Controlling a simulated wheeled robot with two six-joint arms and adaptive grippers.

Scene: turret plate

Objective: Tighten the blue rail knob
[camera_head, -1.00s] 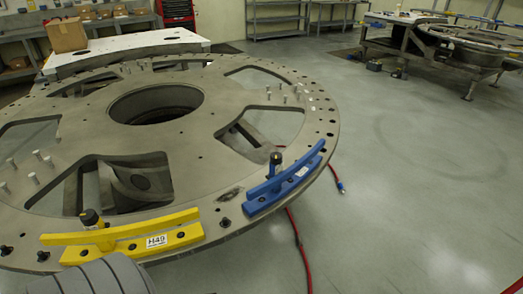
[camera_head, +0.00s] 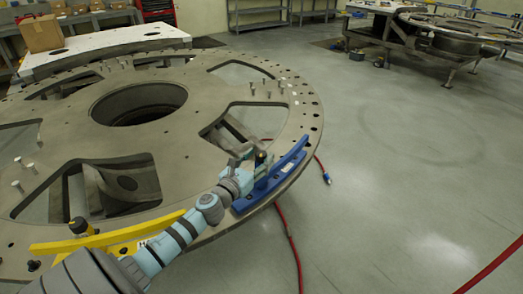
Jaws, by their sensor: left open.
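The blue rail (camera_head: 290,162) is fixed along the right rim of the large grey turret plate (camera_head: 180,157). Its dark knob (camera_head: 261,158) stands upright at the rail's inner side. My left arm reaches in from the lower left, across the yellow rail (camera_head: 115,236). My left gripper (camera_head: 248,160) is open, just left of the blue rail's knob and close to it; I cannot tell whether it touches. The arm hides part of the yellow rail and its label. The yellow rail's knob (camera_head: 80,227) shows left of the arm. My right gripper is not in view.
Several upright pins and windows break the plate's surface. A red hose (camera_head: 290,235) lies on the floor beside the plate. A cardboard box (camera_head: 42,33) sits on a white table (camera_head: 100,49) behind.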

